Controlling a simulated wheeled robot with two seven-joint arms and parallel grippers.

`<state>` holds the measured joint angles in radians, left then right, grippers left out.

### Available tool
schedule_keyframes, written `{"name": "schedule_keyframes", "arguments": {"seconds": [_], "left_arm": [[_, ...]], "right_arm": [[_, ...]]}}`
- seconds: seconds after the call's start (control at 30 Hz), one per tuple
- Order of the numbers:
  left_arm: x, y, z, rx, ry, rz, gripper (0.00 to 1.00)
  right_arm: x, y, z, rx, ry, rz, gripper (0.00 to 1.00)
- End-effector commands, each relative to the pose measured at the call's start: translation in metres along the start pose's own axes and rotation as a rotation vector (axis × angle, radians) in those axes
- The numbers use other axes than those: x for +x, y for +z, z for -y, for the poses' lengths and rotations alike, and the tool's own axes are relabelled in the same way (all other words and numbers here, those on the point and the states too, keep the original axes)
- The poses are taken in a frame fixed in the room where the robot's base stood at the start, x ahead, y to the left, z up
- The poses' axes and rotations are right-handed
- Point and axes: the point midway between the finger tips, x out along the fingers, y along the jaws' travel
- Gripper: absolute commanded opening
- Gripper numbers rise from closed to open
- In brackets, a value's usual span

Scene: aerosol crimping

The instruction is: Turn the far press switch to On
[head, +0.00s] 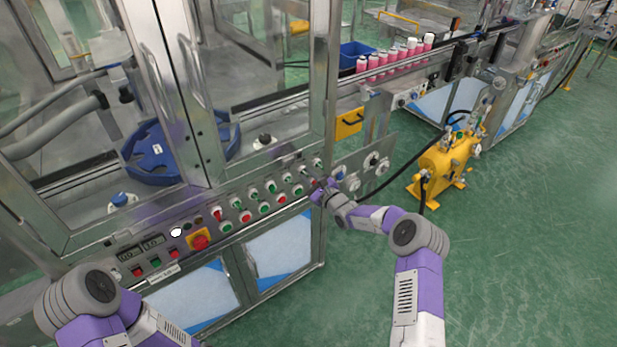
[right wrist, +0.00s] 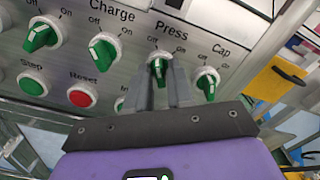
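The Press switch (right wrist: 157,66) is a green knob with a white mark, under the label Press with Off to its left and On to its right. My right gripper (right wrist: 162,70) has one finger on each side of this knob. Whether the fingers pinch it is unclear, and they hide part of it. The knob looks near upright, but its exact setting is hard to read. In the head view my right gripper (head: 318,190) is at the right end of the control panel (head: 190,262). My left arm shows at lower left; its gripper is not in view.
The Charge switch (right wrist: 105,50) and Cap switch (right wrist: 207,82) flank it closely. A red Reset button (right wrist: 81,96) and green Step button (right wrist: 33,83) sit below. A yellow pump (head: 443,160) stands on the floor at right. Pink cans (head: 378,64) line the conveyor behind.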

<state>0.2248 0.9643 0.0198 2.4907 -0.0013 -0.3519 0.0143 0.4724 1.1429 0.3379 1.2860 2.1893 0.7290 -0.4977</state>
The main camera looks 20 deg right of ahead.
Motion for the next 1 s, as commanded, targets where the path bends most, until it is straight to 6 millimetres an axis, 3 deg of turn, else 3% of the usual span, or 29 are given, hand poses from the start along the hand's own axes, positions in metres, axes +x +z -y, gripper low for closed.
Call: {"name": "schedule_keyframes", "arguments": {"seconds": [0.03,0.13,0.57,1.0], "left_arm": [[0.0,0.0,0.0,0.0,0.0,0.0,0.49],[0.0,0.0,0.0,0.0,0.0,0.0,0.49],[-0.0011,0.0001,-0.0004,0.0,0.0,0.0,0.49],[-0.0092,0.0004,-0.0034,0.0,0.0,0.0,0.49]], "right_arm": [[-0.0001,-0.0001,0.0,0.0,0.0,0.0,0.14],[-0.0002,-0.0001,0.0,0.0,0.0,0.0,0.0],[-0.0004,-0.0003,0.0001,0.039,0.0,-0.001,0.0],[-0.0005,-0.0001,0.0002,0.356,0.0,-0.001,0.0]]}}
